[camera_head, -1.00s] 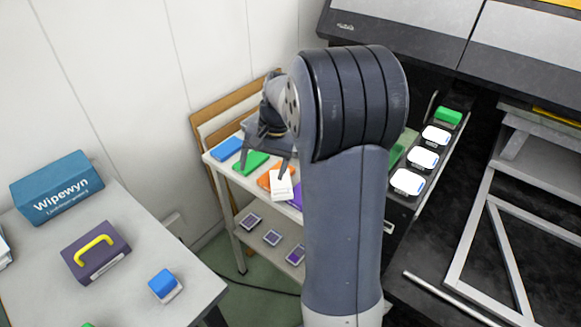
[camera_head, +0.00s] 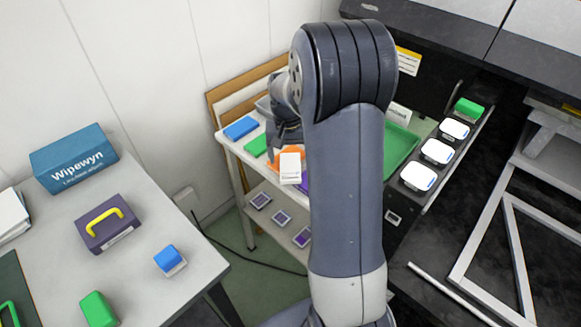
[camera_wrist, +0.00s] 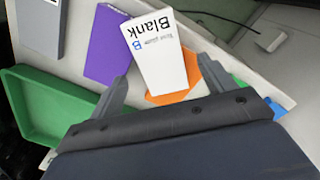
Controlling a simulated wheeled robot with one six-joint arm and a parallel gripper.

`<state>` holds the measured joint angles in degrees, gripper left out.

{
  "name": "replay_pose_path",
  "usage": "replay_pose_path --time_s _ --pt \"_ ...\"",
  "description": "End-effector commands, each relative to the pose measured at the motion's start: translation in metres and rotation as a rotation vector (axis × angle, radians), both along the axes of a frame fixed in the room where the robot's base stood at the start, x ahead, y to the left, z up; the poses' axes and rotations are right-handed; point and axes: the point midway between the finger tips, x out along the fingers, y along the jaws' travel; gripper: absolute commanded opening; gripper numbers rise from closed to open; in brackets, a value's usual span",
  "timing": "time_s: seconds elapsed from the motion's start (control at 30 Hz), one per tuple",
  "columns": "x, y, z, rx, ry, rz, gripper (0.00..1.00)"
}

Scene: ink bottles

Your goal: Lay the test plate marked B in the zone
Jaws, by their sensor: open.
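A white card-like plate (camera_head: 290,168) lies partly over an orange piece on the small side table. In the wrist view the same plate (camera_wrist: 158,52) carries upside-down print with a blue B and the word Blank. My gripper (camera_wrist: 163,69) is open, with one finger on each side of the plate and its near end between them. I cannot tell whether the fingers touch it. In the head view my gripper and wrist (camera_head: 286,138) are just behind the plate, partly hidden by my arm. I cannot tell which area is the zone.
A purple piece (camera_wrist: 112,45) and a green tray (camera_wrist: 40,105) lie beside the plate. Blue (camera_head: 241,128) and green pieces share the side table. A Wipewyn box (camera_head: 73,158) and a purple case (camera_head: 108,222) stand on the left table. White pads (camera_head: 437,151) line the right.

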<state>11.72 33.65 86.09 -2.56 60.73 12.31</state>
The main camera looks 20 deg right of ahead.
Motion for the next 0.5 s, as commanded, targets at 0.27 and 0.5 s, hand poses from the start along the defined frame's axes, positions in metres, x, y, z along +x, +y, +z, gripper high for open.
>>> replay_pose_path --time_s 0.27,0.5 --pt "-0.001 0.000 -0.027 0.000 0.001 -0.001 0.78" --pt "0.000 0.000 -0.027 0.000 0.000 -0.001 0.74"
